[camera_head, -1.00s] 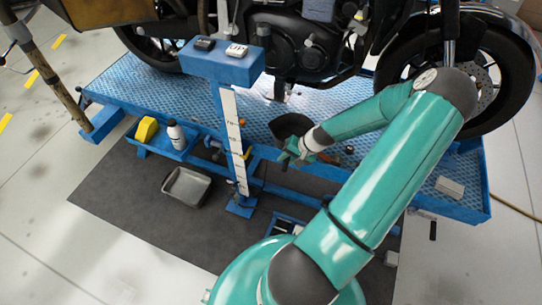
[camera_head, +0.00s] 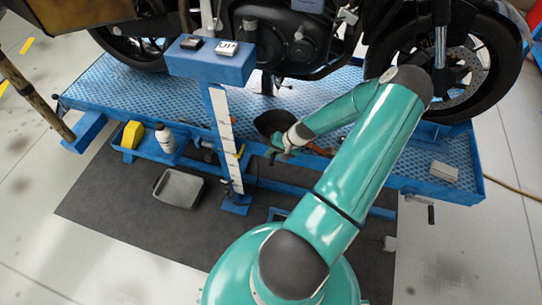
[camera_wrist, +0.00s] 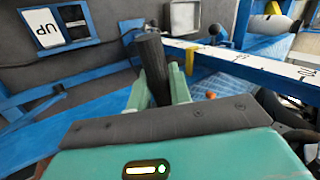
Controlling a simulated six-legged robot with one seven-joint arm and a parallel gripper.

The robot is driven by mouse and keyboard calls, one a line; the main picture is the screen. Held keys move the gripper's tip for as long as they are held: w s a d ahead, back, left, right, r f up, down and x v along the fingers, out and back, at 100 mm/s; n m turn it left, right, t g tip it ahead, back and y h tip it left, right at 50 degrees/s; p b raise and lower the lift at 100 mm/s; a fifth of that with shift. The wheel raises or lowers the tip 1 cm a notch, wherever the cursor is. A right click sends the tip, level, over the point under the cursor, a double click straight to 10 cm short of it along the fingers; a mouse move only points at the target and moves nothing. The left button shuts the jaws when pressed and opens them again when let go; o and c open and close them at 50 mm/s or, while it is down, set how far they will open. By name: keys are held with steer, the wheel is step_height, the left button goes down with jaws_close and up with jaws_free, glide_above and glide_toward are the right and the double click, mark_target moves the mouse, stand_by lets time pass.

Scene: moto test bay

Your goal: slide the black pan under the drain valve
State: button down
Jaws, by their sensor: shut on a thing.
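The black pan (camera_head: 272,122) lies on the blue lift platform below the motorcycle's engine, near the platform's front edge. My arm hides part of its right side. My gripper (camera_head: 276,152) is at the pan's near side. In the wrist view my gripper (camera_wrist: 160,88) has its two pale green fingers closed on a dark round bar (camera_wrist: 150,62), which looks like the pan's handle. A dark vertical part (camera_head: 267,84) hangs under the engine just behind the pan. I cannot make out the drain valve itself clearly.
A blue post with a white scale (camera_head: 221,120) stands close left of the pan and carries a box with an UP button (camera_head: 227,48). A grey tray (camera_head: 178,187) lies on the dark mat. A bottle (camera_head: 165,138) and yellow object (camera_head: 132,134) sit in a side tray.

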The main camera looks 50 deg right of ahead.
steer(key=shift+w+d+f, duration=0.55)
steer(key=shift+w+d, duration=0.55)
steer(key=shift+d, duration=0.65)
steer(key=shift+w+d+f, duration=0.6)
steer(key=shift+w+d, duration=0.5)
steer(key=shift+d, duration=0.7)
steer(key=shift+w+d+f, duration=0.55)
steer(key=shift+w+d, duration=0.55)
steer(key=shift+d, duration=0.65)
steer(key=shift+f, duration=0.85)
steer(key=c, duration=1.2)
jaws_free()
steer(key=v, duration=1.3)
steer(key=shift+s+d+r, duration=0.1)
steer(key=shift+s+r, duration=0.1)
steer(key=shift+r, duration=0.15)
